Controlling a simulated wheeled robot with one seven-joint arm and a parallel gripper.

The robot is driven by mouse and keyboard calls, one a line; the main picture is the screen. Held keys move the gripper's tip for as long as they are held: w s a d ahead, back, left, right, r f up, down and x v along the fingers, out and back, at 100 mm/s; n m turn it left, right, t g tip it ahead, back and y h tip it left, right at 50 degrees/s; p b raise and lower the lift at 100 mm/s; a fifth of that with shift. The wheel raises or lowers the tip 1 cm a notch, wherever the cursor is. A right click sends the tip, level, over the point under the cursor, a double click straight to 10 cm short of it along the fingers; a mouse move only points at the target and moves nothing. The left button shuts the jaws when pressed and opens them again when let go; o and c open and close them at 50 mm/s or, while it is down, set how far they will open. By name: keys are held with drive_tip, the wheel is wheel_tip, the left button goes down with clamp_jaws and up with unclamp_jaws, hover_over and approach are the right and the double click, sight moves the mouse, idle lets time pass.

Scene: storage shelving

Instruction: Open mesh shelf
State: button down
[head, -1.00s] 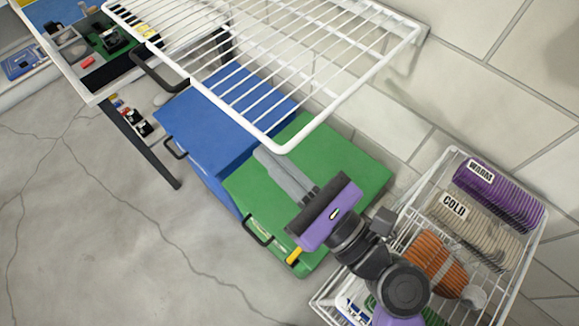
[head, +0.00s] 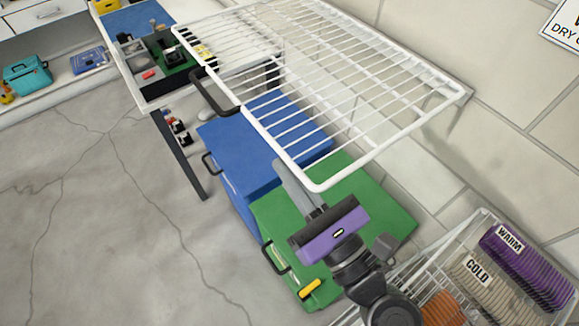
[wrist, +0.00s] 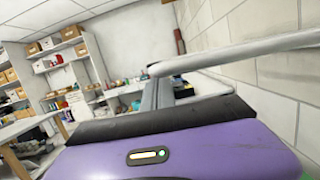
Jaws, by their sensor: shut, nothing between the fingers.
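The mesh shelf (head: 388,157) is a white wire rack on the wall at the upper middle of the head view. It lies flat, with its near corner pointing toward me. My gripper (head: 280,166) has a purple body and grey fingers, and it is shut and empty. Its fingertips are at the rack's left edge, close to the near corner; whether they touch it is unclear. In the wrist view, the shut fingers (wrist: 158,91) point forward, and a white bar of the mesh shelf (wrist: 240,53) runs right from near their tips.
A blue box (head: 235,150) and a green box (head: 370,205) stand on the floor below the rack. A wire basket (head: 482,213) with WARM and COLD bundles is at the lower right. A bench (head: 150,97) stands at the upper left. The left floor is clear.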

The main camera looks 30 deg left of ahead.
sight(290, 162)
drive_tip(key=shift+m+t, duration=0.3)
drive_tip(key=shift+m, duration=0.5)
wheel_tip(290, 162, up, 5)
drive_tip(key=p, duration=0.5)
drive_tip(key=shift+r, duration=0.1)
drive_tip(key=shift+m, duration=0.4)
drive_tip(key=r+p, duration=0.1)
drive_tip(key=p, duration=0.1)
drive_tip(key=r+p, duration=0.2)
drive_tip(key=w+r+p, duration=0.1)
drive_tip(key=r+p, duration=0.1)
drive_tip(key=p, duration=0.1)
drive_tip(key=shift+d+r, duration=0.2)
drive_tip(key=shift+s+f, duration=0.1)
